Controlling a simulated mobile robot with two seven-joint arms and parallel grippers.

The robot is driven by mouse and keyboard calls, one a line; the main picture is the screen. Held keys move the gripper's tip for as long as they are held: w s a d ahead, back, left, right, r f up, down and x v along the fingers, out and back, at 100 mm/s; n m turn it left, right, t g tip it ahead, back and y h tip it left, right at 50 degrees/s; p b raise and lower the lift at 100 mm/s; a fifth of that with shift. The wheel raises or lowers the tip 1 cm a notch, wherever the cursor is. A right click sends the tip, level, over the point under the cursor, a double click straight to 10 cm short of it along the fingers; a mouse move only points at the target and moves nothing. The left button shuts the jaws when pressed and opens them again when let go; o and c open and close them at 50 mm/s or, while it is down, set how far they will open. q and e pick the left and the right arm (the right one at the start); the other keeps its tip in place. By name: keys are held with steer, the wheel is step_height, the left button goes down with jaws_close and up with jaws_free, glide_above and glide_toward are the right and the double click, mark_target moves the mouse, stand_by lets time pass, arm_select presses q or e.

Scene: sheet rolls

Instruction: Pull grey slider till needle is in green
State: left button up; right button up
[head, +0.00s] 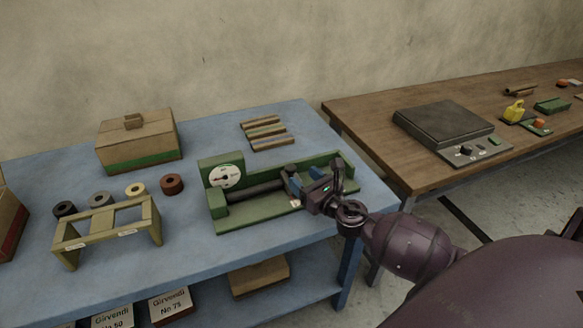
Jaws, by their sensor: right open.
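A green fixture (265,220) lies on the blue table. A white round dial (225,176) stands at its left end, with a dark needle and a green part too small to read for certain. A dark roll or bar (257,191) runs along the fixture from the dial to the right. My right gripper (301,192) reaches in from the right over the fixture's right half and is open. The grey slider is hard to make out there; my gripper covers much of that end. My left gripper is out of view.
A cardboard box (138,142) stands at the back left. A yellowish rack (107,229) and several small rolls (172,184) are at the left. Striped strips (264,133) lie behind the fixture. A wooden table (385,148) with a grey scale (445,126) stands at right.

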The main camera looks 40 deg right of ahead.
mark_target(294, 171)
steer(key=shift+w, duration=3)
steer(key=shift+c, duration=0.2)
